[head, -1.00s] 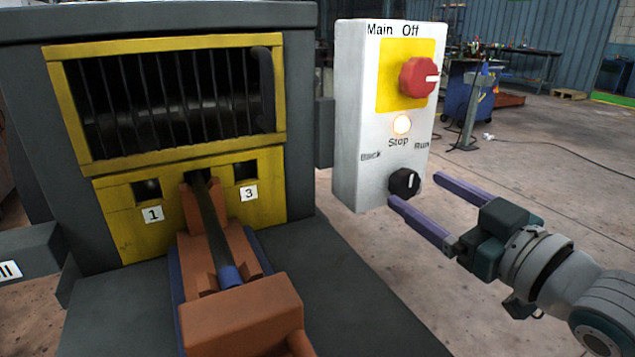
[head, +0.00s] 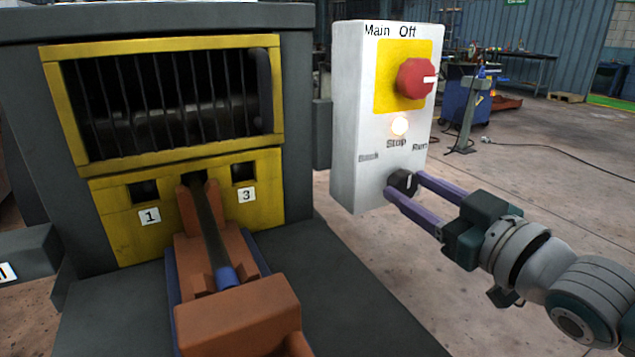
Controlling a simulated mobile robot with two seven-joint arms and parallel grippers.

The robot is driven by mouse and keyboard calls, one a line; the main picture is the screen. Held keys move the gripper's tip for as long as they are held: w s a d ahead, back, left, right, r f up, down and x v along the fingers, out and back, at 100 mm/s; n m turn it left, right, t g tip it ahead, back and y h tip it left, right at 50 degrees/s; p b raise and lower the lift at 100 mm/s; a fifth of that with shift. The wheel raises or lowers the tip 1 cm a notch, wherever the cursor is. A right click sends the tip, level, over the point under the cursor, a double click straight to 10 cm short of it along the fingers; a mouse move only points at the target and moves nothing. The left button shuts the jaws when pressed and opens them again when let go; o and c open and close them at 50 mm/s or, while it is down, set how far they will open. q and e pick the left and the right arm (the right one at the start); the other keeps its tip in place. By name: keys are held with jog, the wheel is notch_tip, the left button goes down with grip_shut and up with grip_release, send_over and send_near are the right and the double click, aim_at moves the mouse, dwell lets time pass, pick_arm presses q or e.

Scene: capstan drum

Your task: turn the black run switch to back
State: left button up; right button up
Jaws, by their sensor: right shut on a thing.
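The black run switch (head: 402,182) is a round knob low on the front of the white control box (head: 360,120). Its white mark points up, towards the label Stop; Back is on the left and Run on the right. My right gripper (head: 402,186) comes in from the right, its purple fingers shut on the knob's two sides. The fingers hide part of the knob. My left gripper is not in view.
On the left stands a grey machine with a yellow barred guard (head: 165,100) and an orange slide (head: 240,315).

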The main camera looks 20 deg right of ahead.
grip_shut()
jog(key=shift+n, duration=0.3)
jog(key=shift+n+p, duration=0.35)
jog(key=shift+n, duration=0.55)
jog(key=n, duration=0.2)
jog(key=shift+n, duration=0.3)
jog(key=n, duration=0.4)
jog(key=shift+a+f+n, duration=0.1)
jog(key=shift+n, duration=0.3)
jog(key=o, duration=0.9)
grip_release()
jog(key=shift+s, duration=0.15)
